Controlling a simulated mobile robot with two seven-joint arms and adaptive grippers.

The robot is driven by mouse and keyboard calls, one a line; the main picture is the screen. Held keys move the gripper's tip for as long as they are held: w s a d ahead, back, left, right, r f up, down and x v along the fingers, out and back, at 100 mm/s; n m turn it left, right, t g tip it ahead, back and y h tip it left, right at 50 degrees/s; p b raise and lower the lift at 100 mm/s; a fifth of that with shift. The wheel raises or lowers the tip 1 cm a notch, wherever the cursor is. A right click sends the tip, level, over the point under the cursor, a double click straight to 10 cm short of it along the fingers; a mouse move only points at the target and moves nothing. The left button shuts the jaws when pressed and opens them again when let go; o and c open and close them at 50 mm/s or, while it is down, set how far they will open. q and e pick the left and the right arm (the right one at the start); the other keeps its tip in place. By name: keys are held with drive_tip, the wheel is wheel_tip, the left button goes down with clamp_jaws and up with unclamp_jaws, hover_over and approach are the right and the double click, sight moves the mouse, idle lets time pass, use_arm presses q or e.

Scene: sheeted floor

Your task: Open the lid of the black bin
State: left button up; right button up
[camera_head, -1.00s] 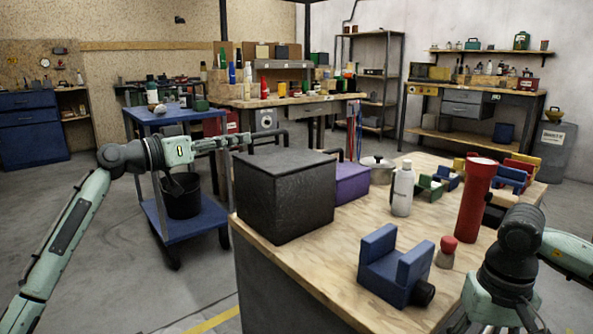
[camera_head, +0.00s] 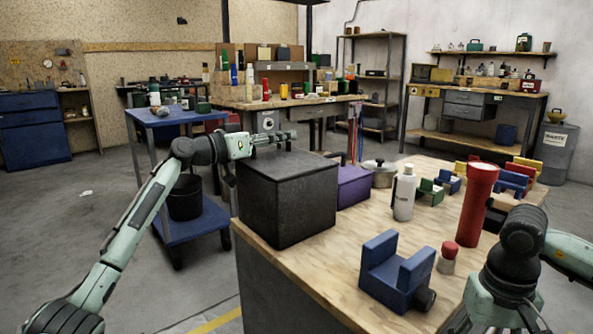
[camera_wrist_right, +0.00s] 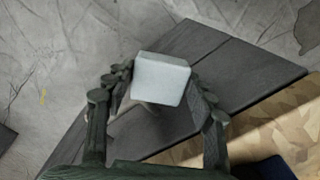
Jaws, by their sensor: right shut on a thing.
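The black bin (camera_head: 285,205) is a dark box on the near left corner of the wooden table (camera_head: 330,265). Its flat lid (camera_head: 290,165) lies shut on top. My left gripper (camera_head: 293,136) reaches in from the left at the far edge of the lid; I cannot tell whether it touches it, or how far its fingers are apart. In the right wrist view my right gripper (camera_wrist_right: 160,95) is shut on a pale grey block (camera_wrist_right: 162,78). That gripper's fingers are out of sight in the head view.
A purple box (camera_head: 353,186) stands close to the bin's right. A white bottle (camera_head: 403,198), red flashlight (camera_head: 476,205) and blue holder (camera_head: 392,275) stand on the table. A blue cart (camera_head: 200,222) with a dark bucket (camera_head: 185,198) is left of the bin.

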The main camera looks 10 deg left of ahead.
use_arm(q)
clamp_jaws()
